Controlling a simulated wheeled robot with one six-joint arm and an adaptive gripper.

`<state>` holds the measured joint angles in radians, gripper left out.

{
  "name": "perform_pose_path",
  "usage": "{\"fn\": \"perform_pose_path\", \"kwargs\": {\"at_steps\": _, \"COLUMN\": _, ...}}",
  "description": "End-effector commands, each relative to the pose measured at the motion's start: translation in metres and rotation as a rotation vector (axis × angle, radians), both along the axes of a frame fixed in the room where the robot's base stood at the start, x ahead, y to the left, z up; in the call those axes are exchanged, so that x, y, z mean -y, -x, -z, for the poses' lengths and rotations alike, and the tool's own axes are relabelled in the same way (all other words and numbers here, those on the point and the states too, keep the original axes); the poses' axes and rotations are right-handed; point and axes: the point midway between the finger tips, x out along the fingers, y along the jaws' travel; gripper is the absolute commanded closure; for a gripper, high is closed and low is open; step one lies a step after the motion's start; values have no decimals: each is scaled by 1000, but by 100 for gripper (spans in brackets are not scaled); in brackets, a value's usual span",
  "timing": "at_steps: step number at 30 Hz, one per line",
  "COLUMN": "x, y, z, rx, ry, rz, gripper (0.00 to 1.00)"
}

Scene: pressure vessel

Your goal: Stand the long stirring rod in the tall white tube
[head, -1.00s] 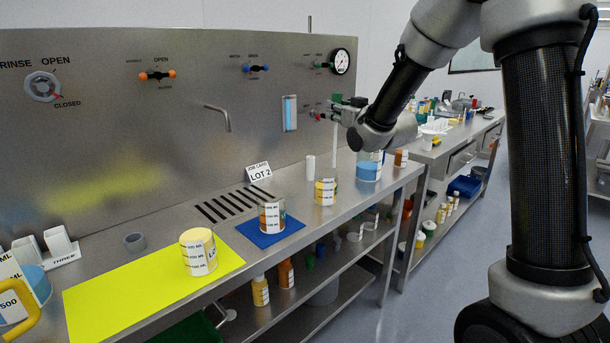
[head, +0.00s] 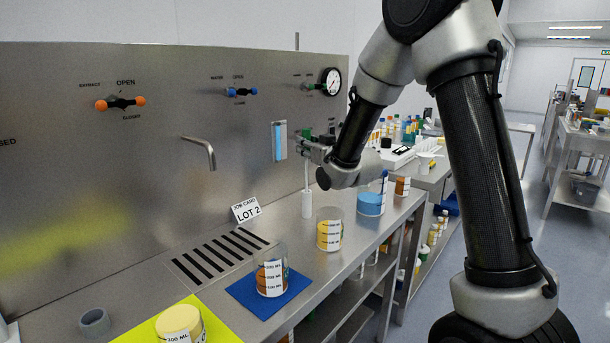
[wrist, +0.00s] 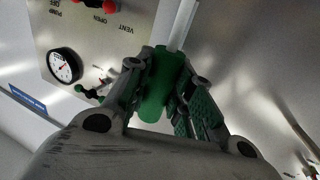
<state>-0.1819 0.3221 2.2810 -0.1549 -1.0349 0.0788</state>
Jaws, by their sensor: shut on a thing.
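The tall white tube (head: 307,206) stands upright on the steel bench, behind the beaker of yellow liquid. My gripper (head: 312,146) is above the tube, in front of the steel back panel. It is shut on the stirring rod (head: 306,174), which hangs upright as a thin pale shaft. In the head view the rod's lower end meets the tube's top; I cannot tell whether it is inside or just over or behind it. In the wrist view the fingers (wrist: 158,100) grip the rod's green part (wrist: 160,80), and its pale shaft (wrist: 183,25) runs upward in the picture.
A yellow-filled beaker (head: 329,230) stands in front of the tube, and a blue-filled beaker (head: 371,204) is to its right. Another beaker (head: 271,276) stands on a blue mat (head: 240,292). A spout (head: 203,148) juts from the panel. The bench between drain slots and tube is clear.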

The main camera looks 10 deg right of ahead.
Motion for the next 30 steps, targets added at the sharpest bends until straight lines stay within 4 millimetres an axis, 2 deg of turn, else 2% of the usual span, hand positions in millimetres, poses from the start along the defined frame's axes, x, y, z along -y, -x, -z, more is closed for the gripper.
{"fn": "perform_pose_path", "kwargs": {"at_steps": 12, "x": 0, "y": 0, "z": 50, "rx": -1, "ry": -1, "rz": 1, "gripper": 100}}
{"fn": "perform_pose_path", "kwargs": {"at_steps": 23, "x": 0, "y": 0, "z": 54, "rx": 1, "ry": 0, "rz": 0, "gripper": 100}}
{"fn": "perform_pose_path", "kwargs": {"at_steps": 24, "x": 0, "y": 0, "z": 54, "rx": 1, "ry": 0, "rz": 0, "gripper": 72}}
{"fn": "perform_pose_path", "kwargs": {"at_steps": 27, "x": 0, "y": 0, "z": 54, "rx": 2, "ry": -1, "rz": 0, "gripper": 56}}
{"fn": "perform_pose_path", "kwargs": {"at_steps": 30, "x": 0, "y": 0, "z": 53, "rx": 2, "ry": -1, "rz": 0, "gripper": 56}}
